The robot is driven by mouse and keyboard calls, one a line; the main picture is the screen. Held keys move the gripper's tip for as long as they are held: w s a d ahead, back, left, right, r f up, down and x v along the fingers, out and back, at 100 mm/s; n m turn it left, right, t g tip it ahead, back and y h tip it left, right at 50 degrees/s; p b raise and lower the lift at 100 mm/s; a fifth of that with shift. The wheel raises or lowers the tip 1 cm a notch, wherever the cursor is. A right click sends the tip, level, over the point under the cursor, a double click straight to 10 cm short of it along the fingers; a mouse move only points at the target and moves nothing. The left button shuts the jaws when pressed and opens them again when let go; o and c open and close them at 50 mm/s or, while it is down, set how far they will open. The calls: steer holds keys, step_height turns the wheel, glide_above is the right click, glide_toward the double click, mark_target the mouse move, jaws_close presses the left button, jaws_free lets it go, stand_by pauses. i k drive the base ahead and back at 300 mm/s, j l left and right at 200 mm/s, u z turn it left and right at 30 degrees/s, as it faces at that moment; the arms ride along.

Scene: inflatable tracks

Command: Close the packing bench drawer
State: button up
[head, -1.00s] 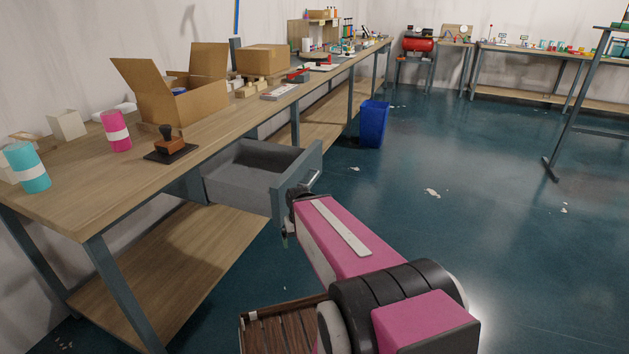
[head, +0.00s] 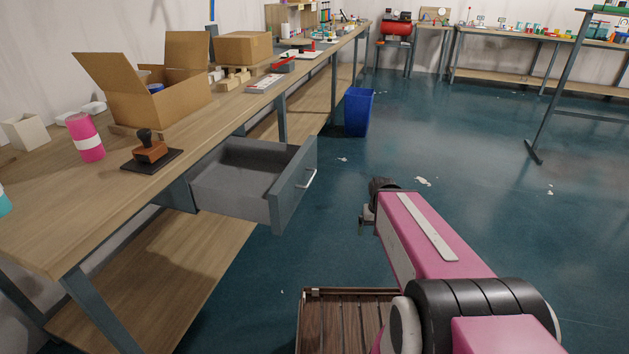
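The packing bench (head: 130,200) runs along the left, with a wooden top and grey legs. Its grey drawer (head: 236,178) is pulled well out below the top and looks empty. The drawer front (head: 292,184) faces right and carries a pale bar handle (head: 307,179). My gripper (head: 367,219) is at the end of my pink arm, to the right of the drawer front and apart from it. The fingers are small, dark and partly hidden by the wrist, so their opening does not show clearly.
A blue bin (head: 358,112) stands on the floor beyond the drawer. An open cardboard box (head: 165,95), a stamp (head: 150,148) and a pink roll (head: 86,137) are on the bench top. A lower shelf (head: 150,280) lies below.

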mark_target(261, 182)
steer(key=i+u, duration=0.15)
steer(key=u, duration=0.35)
steer(key=l+u, duration=0.2)
steer(key=u, duration=0.3)
steer(key=j+z, duration=0.15)
steer(key=i+l, duration=0.05)
